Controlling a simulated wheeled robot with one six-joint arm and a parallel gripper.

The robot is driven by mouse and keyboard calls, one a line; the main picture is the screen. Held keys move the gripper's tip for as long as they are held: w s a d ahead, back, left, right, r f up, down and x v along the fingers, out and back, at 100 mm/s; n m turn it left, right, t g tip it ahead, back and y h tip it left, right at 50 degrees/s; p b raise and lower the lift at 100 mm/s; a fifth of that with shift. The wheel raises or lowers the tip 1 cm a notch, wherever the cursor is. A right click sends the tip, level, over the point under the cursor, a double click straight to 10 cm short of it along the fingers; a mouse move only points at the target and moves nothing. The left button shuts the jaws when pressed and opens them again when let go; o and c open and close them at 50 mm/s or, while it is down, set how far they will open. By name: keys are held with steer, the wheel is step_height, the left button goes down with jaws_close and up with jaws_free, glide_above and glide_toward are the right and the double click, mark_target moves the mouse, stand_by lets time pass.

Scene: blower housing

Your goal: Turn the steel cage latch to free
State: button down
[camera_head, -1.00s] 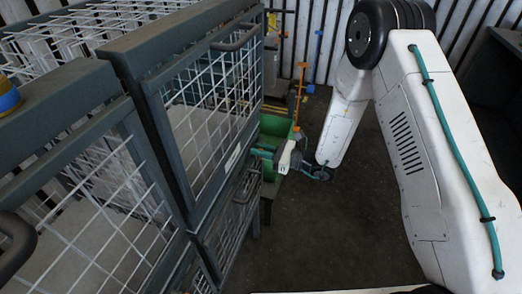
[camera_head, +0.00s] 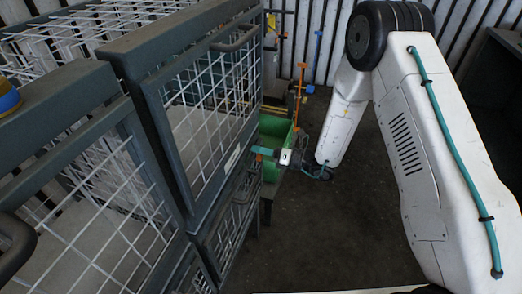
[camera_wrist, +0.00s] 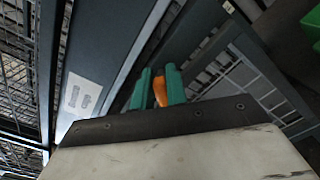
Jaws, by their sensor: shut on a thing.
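The steel cage (camera_head: 190,205) fills the left of the head view, with grey frame bars and a white wire-mesh door. My gripper (camera_head: 260,151) is at the cage's right-hand front edge, near the middle of the head view. In the wrist view my gripper (camera_wrist: 160,84) has its two teal fingers shut on the orange latch handle (camera_wrist: 160,91), which shows between them. The fingers hide part of the latch, and its pivot cannot be made out. The latch itself is too small and covered to tell in the head view.
A pale label plate (camera_wrist: 79,95) is on the cage frame beside the fingers. A green bin (camera_head: 273,132) stands behind my gripper. A dark handle bar (camera_head: 236,38) is on the cage's upper door. The dark floor (camera_head: 325,235) right of the cage is clear.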

steer(key=m, duration=0.4)
steer(key=shift+w+f+m, duration=0.15)
steer(key=shift+m, duration=0.25)
steer(key=shift+f+m, duration=0.15)
steer(key=shift+m, duration=2.05)
steer(key=c, duration=1.4)
jaws_free()
steer(key=shift+d, duration=0.1)
steer(key=shift+f, duration=0.1)
